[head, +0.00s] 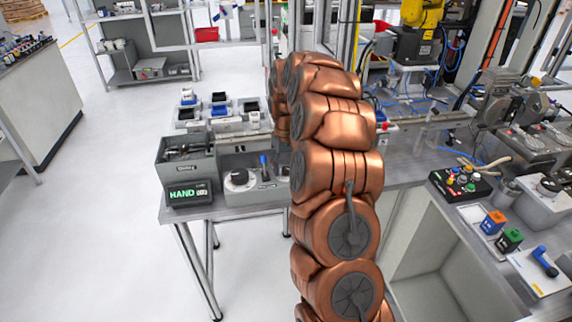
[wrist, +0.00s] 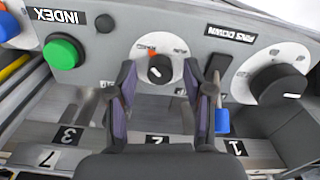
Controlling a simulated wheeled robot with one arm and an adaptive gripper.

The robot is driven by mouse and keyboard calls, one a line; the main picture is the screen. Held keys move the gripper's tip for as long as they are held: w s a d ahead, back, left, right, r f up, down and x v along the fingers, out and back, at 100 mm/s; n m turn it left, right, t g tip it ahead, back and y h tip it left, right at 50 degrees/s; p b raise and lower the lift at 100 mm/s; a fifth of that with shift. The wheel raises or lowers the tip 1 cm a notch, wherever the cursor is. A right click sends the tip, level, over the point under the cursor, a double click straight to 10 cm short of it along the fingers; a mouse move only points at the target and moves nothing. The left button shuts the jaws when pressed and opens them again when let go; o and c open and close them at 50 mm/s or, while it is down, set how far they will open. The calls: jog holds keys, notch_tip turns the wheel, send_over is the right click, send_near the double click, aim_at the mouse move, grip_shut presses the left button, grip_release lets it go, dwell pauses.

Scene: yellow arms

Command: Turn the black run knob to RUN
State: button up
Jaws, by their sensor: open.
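A small black knob (wrist: 160,70) with an orange-red mark sits on a round white dial in the wrist view, where the panel appears upside down. The lettering around this dial is too small to read. My gripper (wrist: 163,88) is open, with one dark finger on each side of this knob and visible space between. Contact cannot be told. A larger black knob (wrist: 279,84) on a white disc is at the right, outside the fingers. A white dial with a black knob (head: 240,177) shows in the head view; my copper arm hides my gripper there.
A green button (wrist: 63,52) and a small dark button (wrist: 104,23) are on the panel. A blue handle (wrist: 222,121) is partly behind the right finger. A display (head: 188,194) reads HAND. A button box (head: 462,184) stands on the right bench.

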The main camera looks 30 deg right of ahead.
jog(key=shift+c, duration=0.2)
grip_shut()
dwell(0.3)
